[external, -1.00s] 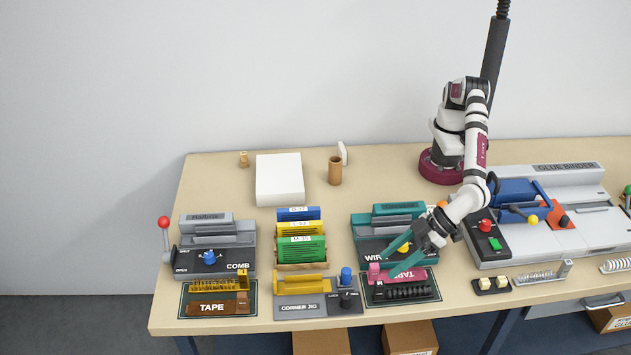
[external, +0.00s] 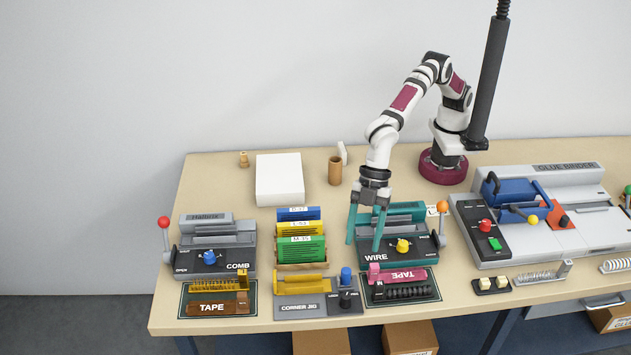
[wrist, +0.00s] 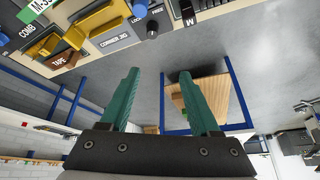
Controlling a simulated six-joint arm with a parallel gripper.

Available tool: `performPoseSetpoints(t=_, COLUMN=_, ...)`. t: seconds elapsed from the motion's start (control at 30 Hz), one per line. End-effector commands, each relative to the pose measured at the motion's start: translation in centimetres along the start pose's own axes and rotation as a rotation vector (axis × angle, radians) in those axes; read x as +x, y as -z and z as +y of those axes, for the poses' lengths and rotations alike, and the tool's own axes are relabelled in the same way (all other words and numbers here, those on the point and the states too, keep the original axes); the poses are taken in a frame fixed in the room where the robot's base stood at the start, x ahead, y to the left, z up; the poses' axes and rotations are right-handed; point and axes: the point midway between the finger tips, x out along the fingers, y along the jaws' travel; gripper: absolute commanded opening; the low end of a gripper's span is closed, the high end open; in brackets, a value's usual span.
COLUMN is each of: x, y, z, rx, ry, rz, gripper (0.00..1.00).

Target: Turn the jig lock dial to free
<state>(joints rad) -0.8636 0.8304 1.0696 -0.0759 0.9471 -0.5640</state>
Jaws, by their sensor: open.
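The corner jig (external: 300,309) is a grey block with a yellow guide (external: 302,284) at the front of the bench. At its right end are a black dial (external: 346,300) and a blue knob (external: 346,275). In the wrist view the black dial (wrist: 152,30) shows at the top, beside the words LOCK and FREE. I cannot tell clearly which word its pointer faces. My gripper (external: 363,247) is open and empty, with its green fingers pointing down behind the jig, at the left side of the teal WIRE machine (external: 405,255). The fingers also show in the wrist view (wrist: 158,75).
The COMB machine (external: 215,262) and a TAPE tray (external: 214,309) stand at left. A rack of coloured packs (external: 300,250) is behind the jig. A pink tape tray (external: 400,300) sits right of the dial. The bench's front edge is close to the jig.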

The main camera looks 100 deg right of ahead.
Motion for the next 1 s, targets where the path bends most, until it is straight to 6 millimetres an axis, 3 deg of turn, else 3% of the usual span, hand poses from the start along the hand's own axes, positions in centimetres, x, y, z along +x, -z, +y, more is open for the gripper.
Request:
performPoseSetpoints(t=0.17, x=1.0, y=-1.6, z=1.5, rx=0.003, ry=-0.037, rz=-0.066, gripper=0.63)
performPoseSetpoints(t=0.6, x=13.3, y=-2.4, z=1.8, rx=0.001, ry=-0.035, rz=-0.063, gripper=0.63)
performPoseSetpoints(t=0.8, x=15.2, y=-2.4, z=1.9, rx=0.001, ry=-0.035, rz=-0.06, gripper=0.63)
performPoseSetpoints(t=1.0, x=15.4, y=-2.4, z=1.8, rx=0.001, ry=-0.035, rz=-0.06, gripper=0.63)
